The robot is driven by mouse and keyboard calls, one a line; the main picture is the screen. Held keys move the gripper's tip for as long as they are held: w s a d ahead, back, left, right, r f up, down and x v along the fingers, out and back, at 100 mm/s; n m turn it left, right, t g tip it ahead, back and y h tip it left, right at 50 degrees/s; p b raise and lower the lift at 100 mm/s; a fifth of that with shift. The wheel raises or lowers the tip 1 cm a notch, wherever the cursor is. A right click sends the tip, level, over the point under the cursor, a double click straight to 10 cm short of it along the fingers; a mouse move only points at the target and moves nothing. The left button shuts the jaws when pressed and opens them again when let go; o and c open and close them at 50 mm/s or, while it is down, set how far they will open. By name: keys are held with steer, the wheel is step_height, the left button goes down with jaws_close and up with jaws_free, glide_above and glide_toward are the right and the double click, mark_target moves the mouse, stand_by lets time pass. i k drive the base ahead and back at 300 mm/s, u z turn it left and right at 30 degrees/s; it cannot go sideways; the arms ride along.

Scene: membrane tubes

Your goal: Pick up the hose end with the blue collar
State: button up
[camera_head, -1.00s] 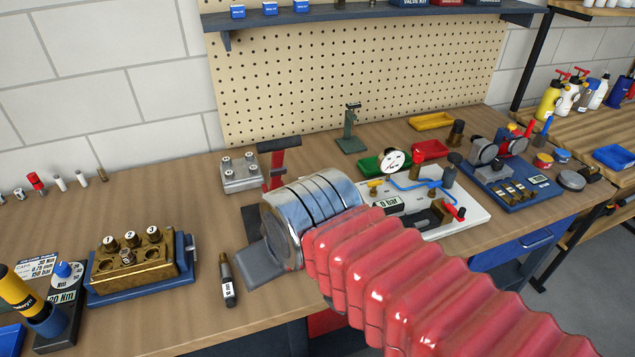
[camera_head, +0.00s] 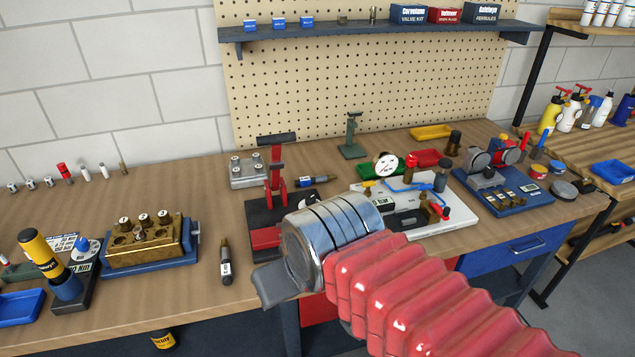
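A short piece with a blue collar (camera_head: 305,182) lies on the bench behind the red and black press, left of the white gauge board. It looks like a hose end, with a dark tip pointing right. A similar dark piece with a brass tip and white label (camera_head: 226,263) lies on the bench at centre left; I see no blue on it. My gripper (camera_head: 271,286) shows as a dark grey part beyond my metal wrist, over the bench's front edge.
A red and black press (camera_head: 276,190) stands just beyond my wrist. A brass block on a blue base (camera_head: 148,245) is at left. The white gauge board (camera_head: 440,218) is at right.

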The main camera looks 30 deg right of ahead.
mark_target(307, 181)
steer(key=z, duration=1.7)
steer(key=k, duration=0.95)
steer(key=u, duration=0.65)
steer(key=i, duration=0.55)
